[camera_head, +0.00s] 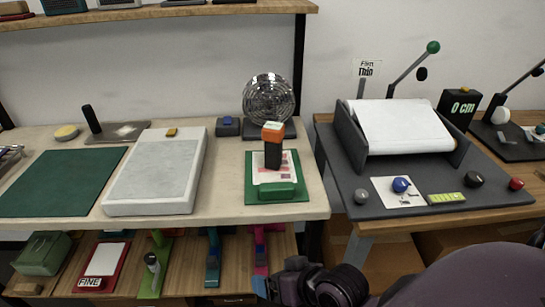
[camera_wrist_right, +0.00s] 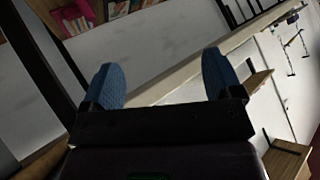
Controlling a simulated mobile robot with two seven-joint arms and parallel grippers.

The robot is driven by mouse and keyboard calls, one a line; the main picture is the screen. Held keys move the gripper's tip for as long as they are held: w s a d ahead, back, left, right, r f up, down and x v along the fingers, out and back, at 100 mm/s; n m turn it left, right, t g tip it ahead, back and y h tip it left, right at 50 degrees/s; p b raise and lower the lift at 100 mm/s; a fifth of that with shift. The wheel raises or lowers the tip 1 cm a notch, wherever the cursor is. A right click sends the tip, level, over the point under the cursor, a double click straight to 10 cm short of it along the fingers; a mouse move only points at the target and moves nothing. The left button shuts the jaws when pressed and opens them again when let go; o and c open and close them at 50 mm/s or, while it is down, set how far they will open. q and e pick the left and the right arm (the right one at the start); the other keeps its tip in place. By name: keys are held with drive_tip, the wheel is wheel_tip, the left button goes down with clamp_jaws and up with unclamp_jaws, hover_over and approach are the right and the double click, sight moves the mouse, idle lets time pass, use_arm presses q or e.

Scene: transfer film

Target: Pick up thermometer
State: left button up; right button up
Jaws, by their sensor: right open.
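An upright black and orange device (camera_head: 273,157) stands over a green stand (camera_head: 298,185) near the right end of the left table. It may be the thermometer; I cannot tell for sure. My right gripper (camera_head: 268,284) is low at the bottom of the head view, in front of the table and below its top, apart from the device. In the right wrist view its two blue fingertips (camera_wrist_right: 163,82) are spread wide with nothing between them. My left gripper is not in view.
A pale slab (camera_head: 155,175) and a green mat (camera_head: 60,182) lie on the left table (camera_head: 225,200). A wire-mesh disc (camera_head: 268,97) stands behind the device. A grey machine with a white roll (camera_head: 405,125) fills the right table. A lower shelf (camera_head: 190,265) holds several tools.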

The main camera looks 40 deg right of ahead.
sight(271, 138)
drive_tip(key=w+a+r+m+t, duration=0.1)
drive_tip(key=w+r+m+t, duration=0.5)
drive_tip(key=r, duration=0.3)
drive_tip(key=w+r+m+t, duration=0.6)
drive_tip(key=r, duration=0.2)
drive_tip(key=w+d+r+m+h, duration=0.4)
drive_tip(key=d+m+h, duration=0.2)
drive_tip(key=m+h, duration=0.9)
drive_tip(key=d+f+m+g+h, duration=0.1)
drive_tip(key=m+g, duration=0.2)
drive_tip(key=m, duration=0.2)
drive_tip(key=w+d+f+m+g+h, duration=0.1)
drive_tip(key=m+g, duration=0.3)
drive_tip(key=m, duration=0.2)
drive_tip(key=w+d+f+m+g+h, duration=0.1)
drive_tip(key=f+m+g, duration=0.1)
drive_tip(key=m, duration=0.4)
drive_tip(key=shift+w+d+g, duration=0.25)
drive_tip(key=shift+d+g, duration=0.1)
drive_tip(key=shift+g, duration=0.45)
drive_tip(key=shift+m+g, duration=0.3)
drive_tip(key=x, duration=0.5)
drive_tip(key=shift+w+d+f, duration=0.15)
drive_tip(key=shift+d+f, duration=0.05)
drive_tip(key=shift+f, duration=0.05)
drive_tip(key=shift+x, duration=2.65)
drive_tip(key=shift+w+a+f, duration=0.1)
drive_tip(key=shift+w+f, duration=0.05)
